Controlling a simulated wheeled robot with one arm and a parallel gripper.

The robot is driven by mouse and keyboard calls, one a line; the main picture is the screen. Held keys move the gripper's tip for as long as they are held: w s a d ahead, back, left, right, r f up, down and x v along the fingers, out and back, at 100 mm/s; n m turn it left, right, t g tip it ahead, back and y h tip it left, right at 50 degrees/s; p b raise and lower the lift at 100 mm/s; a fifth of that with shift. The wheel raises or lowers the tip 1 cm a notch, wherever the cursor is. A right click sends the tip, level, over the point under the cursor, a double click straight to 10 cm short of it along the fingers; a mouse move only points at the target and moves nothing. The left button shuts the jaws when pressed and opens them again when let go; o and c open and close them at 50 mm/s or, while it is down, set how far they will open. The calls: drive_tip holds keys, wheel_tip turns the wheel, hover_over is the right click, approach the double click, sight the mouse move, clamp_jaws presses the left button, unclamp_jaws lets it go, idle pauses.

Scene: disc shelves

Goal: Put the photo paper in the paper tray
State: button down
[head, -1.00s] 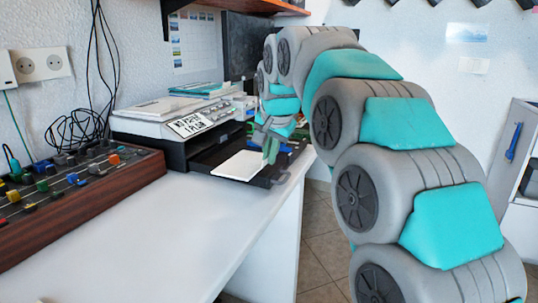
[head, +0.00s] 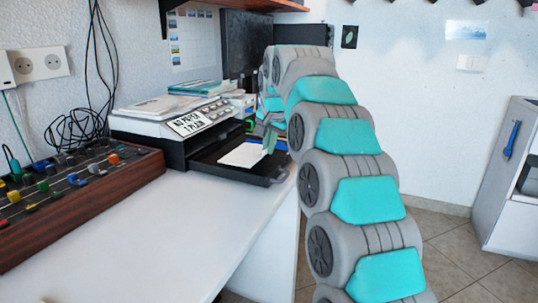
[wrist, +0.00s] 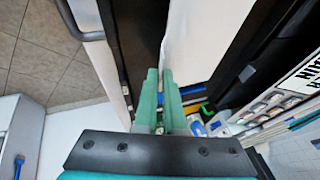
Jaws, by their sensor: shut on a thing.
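The photo paper (head: 241,156) is a white sheet over the black paper tray (head: 205,172), which is pulled out of the printer. The tray's rim shows around the sheet; I cannot tell whether the sheet touches the tray floor. My gripper (head: 268,143) is at the sheet's right end. In the wrist view, my green fingers (wrist: 165,78) are shut on the edge of the white paper (wrist: 210,40), with the black tray wall (wrist: 130,40) beside it. The exact grip is partly hidden by the fingers.
The printer (head: 160,128) has a sign and papers on top. A mixing console (head: 80,185) with coloured knobs stands at left. The white desk (head: 150,230) is clear in front. A grey cabinet (head: 515,200) stands at far right.

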drive_tip(key=shift+f, duration=1.45)
drive_tip(key=c, duration=1)
unclamp_jaws()
drive_tip(key=shift+r, duration=0.1)
drive_tip(key=v, duration=1.2)
